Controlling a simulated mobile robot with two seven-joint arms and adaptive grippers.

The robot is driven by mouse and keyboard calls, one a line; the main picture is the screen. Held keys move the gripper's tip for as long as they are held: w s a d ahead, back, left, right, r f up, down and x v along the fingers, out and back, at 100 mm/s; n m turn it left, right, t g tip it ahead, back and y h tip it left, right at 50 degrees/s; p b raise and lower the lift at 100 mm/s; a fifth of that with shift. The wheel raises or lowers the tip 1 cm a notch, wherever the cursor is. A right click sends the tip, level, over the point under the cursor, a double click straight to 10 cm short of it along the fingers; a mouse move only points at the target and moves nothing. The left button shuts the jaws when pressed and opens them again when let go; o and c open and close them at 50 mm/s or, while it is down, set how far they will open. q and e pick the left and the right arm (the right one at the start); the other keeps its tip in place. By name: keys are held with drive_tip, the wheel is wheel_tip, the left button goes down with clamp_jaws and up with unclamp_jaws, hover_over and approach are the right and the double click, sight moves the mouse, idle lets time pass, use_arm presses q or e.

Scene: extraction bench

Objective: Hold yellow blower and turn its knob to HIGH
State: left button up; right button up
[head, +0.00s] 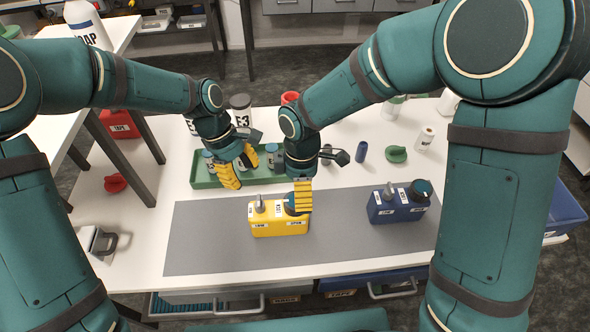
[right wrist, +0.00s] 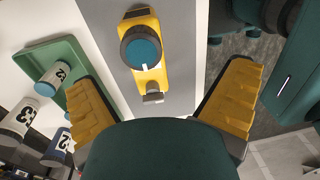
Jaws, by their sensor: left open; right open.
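The yellow blower (head: 278,228) stands upright on the grey mat, with a grey nozzle (head: 260,205) on its left top. My right gripper (head: 301,195) is above the blower's right end, open, and hides most of the knob in the head view. In the right wrist view the blower (right wrist: 152,80) lies between and beyond the spread fingers of my right gripper (right wrist: 162,82). Its teal-topped round knob (right wrist: 141,50) has a white mark on the side toward the nozzle (right wrist: 153,97). My left gripper (head: 238,169) is open and empty, behind and left of the blower, above the green tray.
A similar blue blower (head: 397,214) stands on the right of the grey mat (head: 210,255). The green tray (head: 202,175) with bottles is behind. A grey-and-white item (head: 97,243) lies at left; a green item (head: 396,154) is back right. The mat's left part is clear.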

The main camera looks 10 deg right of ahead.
sight(279, 218)
wheel_tip(279, 218, up, 3)
drive_tip(key=w+a+n+t, duration=0.1)
drive_tip(key=w+n, duration=0.1)
wheel_tip(279, 218, down, 13)
drive_tip(key=shift+f, duration=0.1)
idle(0.4)
drive_tip(key=c, duration=1.4)
